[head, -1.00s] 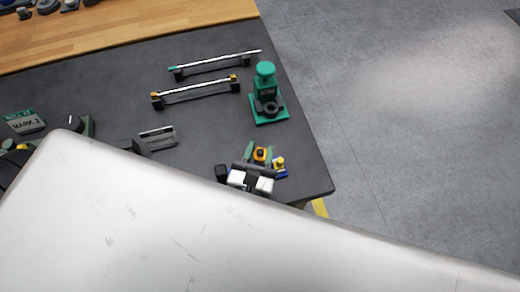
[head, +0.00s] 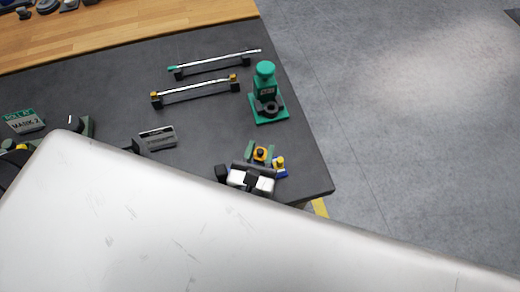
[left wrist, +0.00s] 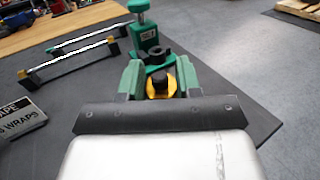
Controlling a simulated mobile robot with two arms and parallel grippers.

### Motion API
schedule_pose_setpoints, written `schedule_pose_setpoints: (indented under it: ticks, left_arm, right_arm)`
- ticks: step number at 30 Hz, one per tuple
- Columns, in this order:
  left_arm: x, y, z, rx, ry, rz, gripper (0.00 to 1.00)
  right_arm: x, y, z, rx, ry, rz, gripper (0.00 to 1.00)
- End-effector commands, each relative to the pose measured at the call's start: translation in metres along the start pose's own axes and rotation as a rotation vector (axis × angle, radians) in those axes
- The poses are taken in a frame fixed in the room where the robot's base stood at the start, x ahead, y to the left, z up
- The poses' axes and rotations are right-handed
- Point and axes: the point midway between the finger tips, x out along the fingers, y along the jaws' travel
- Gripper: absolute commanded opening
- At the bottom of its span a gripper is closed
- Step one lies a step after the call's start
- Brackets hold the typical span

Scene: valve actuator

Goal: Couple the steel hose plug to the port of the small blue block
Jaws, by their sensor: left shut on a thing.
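My left gripper (head: 260,153) has its two green fingers on either side of an orange and black piece. In the left wrist view the fingers (left wrist: 159,80) hold this orange and black piece (left wrist: 160,88) between them. No steel shows on it, so I cannot tell whether it is the hose plug. The small blue block (head: 281,174), with a yellow part on top, stands just right of the gripper near the table's right edge. The block is not distinguishable in the left wrist view, and its port cannot be made out. My right gripper is not in view.
A green press-like stand (head: 266,95) stands behind the gripper. Two rods on black supports (head: 195,91) lie at its left. A labelled grey box (head: 158,138) sits left of the gripper. The dark table (head: 120,85) ends at the right; floor lies beyond.

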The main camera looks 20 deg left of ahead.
Motion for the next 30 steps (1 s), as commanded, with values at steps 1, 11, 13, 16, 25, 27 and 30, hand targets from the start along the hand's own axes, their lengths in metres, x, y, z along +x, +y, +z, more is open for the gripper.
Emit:
schedule_pose_setpoints:
  ticks: [1, 11, 13, 16, 25, 27, 30]
  left_arm:
    - [0.0, 0.0, 0.001, 0.0, -0.001, 0.0, 0.06]
    - [0.0, 0.0, 0.0, 0.0, -0.001, 0.0, 0.06]
    - [0.0, 0.0, 0.001, 0.0, -0.001, 0.0, 0.06]
    - [0.0, 0.0, 0.0, 0.0, -0.001, 0.0, 0.06]
    - [0.0, 0.0, -0.006, -0.001, -0.001, 0.0, 0.06]
    - [0.0, 0.0, -0.008, -0.001, -0.001, 0.0, 0.06]
    - [0.0, 0.0, -0.01, -0.001, -0.001, 0.0, 0.06]
  right_arm:
    - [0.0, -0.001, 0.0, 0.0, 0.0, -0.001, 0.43]
    - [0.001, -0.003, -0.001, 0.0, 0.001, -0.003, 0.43]
    - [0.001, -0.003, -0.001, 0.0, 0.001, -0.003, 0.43]
    - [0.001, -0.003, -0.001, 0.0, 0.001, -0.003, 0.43]
    - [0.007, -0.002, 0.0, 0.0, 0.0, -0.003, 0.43]
    - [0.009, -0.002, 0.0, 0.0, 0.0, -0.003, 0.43]
    - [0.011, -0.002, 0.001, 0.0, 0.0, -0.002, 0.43]
